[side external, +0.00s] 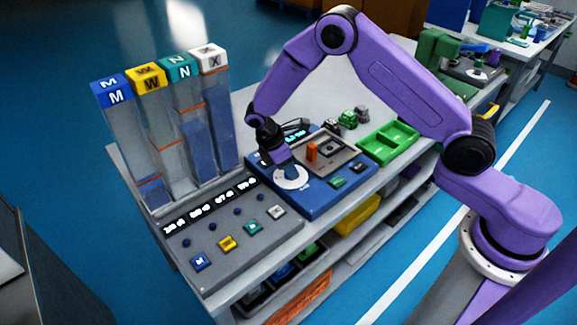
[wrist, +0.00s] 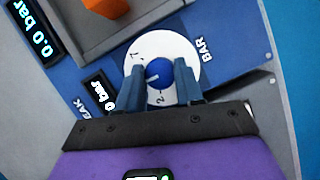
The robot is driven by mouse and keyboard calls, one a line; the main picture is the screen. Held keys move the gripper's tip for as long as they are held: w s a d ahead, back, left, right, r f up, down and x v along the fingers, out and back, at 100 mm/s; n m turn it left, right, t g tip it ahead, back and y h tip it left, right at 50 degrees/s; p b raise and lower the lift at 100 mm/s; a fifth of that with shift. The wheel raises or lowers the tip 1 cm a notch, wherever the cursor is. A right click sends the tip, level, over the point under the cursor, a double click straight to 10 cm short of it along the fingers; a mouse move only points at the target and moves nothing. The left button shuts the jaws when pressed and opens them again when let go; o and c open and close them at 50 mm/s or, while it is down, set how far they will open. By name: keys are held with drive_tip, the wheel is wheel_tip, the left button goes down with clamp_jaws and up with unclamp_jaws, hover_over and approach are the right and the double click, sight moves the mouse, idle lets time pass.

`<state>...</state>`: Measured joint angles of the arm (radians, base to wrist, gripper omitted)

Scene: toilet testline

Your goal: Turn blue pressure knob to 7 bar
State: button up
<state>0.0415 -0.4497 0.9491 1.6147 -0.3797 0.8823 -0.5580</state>
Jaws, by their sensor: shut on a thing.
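The blue pressure knob (wrist: 159,70) sits at the middle of a round white dial marked with numbers and "BAR" in the wrist view. A white pointer line shows on the knob. The dial (side external: 291,178) also shows on the blue panel in the side external view, where my gripper hides the knob. My gripper (wrist: 160,78) reaches down over the dial and is shut on the knob, one finger on each side. In the side external view my gripper (side external: 279,157) points down at the dial. A display (wrist: 32,28) reads 0.0 bar; another is partly hidden by a finger.
An orange block (side external: 312,151) stands in the grey recess beside the dial. A green tray (side external: 388,142) and small green and grey parts lie to the right. Tall clear columns with lettered caps (side external: 150,76) and a grey button panel (side external: 232,236) stand to the left.

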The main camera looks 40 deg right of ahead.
drive_tip(key=m+g, duration=0.1)
drive_tip(key=m, duration=0.1)
drive_tip(key=m+y, duration=0.1)
drive_tip(key=m, duration=0.2)
drive_tip(key=shift+w+d+m+g, duration=0.1)
drive_tip(key=shift+w+m+g, duration=0.05)
drive_tip(key=shift+m+g, duration=0.2)
drive_tip(key=m+y, duration=0.1)
drive_tip(key=m, duration=0.1)
drive_tip(key=m+g+y, duration=0.1)
drive_tip(key=m, duration=0.2)
drive_tip(key=shift+w+d+m, duration=0.1)
drive_tip(key=shift+m, duration=0.15)
idle(0.3)
drive_tip(key=o, duration=1)
drive_tip(key=shift+r, duration=0.1)
drive_tip(key=shift+v, duration=8.65)
